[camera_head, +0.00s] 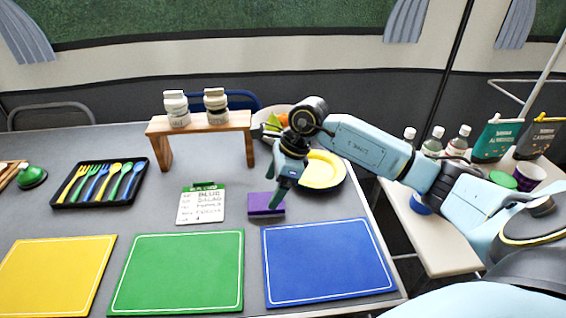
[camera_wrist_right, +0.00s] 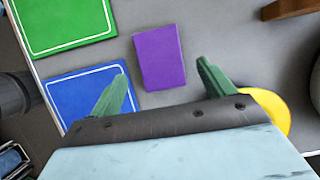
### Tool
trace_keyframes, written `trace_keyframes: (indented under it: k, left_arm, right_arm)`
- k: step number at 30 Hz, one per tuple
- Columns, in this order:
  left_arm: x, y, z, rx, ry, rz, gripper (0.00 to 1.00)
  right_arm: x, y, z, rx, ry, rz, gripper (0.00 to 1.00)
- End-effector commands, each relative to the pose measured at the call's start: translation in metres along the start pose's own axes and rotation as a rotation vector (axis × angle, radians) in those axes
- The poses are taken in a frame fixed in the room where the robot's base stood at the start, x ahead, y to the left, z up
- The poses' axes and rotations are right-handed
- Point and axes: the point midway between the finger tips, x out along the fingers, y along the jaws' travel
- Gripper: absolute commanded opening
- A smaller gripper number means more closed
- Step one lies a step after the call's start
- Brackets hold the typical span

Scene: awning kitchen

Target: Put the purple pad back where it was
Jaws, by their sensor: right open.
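The purple pad (camera_head: 262,204) lies flat on the grey table, just behind the gap between the green and blue mats and right of a small printed card. In the right wrist view the pad (camera_wrist_right: 160,57) lies ahead of and between the fingertips, apart from both. My right gripper (camera_head: 284,190) is above the pad in the head view, pointing down. Its two green fingers (camera_wrist_right: 160,78) are spread open and empty. Part of the pad's right side is behind a finger in the head view. My left gripper is not in view.
A blue mat (camera_head: 328,260), green mat (camera_head: 177,272) and yellow mat (camera_head: 55,275) line the front. The card (camera_head: 201,205) lies left of the pad. Yellow plates (camera_head: 322,172) stand close behind right. A wooden riser (camera_head: 200,127) holds two jars; a cutlery tray (camera_head: 100,184) is left.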

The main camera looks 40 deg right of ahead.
Motion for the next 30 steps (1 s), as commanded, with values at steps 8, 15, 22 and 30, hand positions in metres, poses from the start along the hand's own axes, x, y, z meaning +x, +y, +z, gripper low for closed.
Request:
trace_keyframes:
  k: [8,15,22,30]
  left_arm:
    - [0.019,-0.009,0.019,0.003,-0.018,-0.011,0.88]
    - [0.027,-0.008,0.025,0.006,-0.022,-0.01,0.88]
    - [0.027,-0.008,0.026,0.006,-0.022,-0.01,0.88]
    - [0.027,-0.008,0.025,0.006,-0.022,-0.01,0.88]
  right_arm:
    - [-0.056,0.0,0.0,-0.001,0.001,-0.002,0.81]
    - [-0.072,0.0,0.0,0.0,0.0,0.001,0.81]
    - [-0.072,0.0,0.0,0.0,0.0,0.001,0.81]
    - [-0.072,0.0,0.0,0.0,0.0,0.001,0.81]
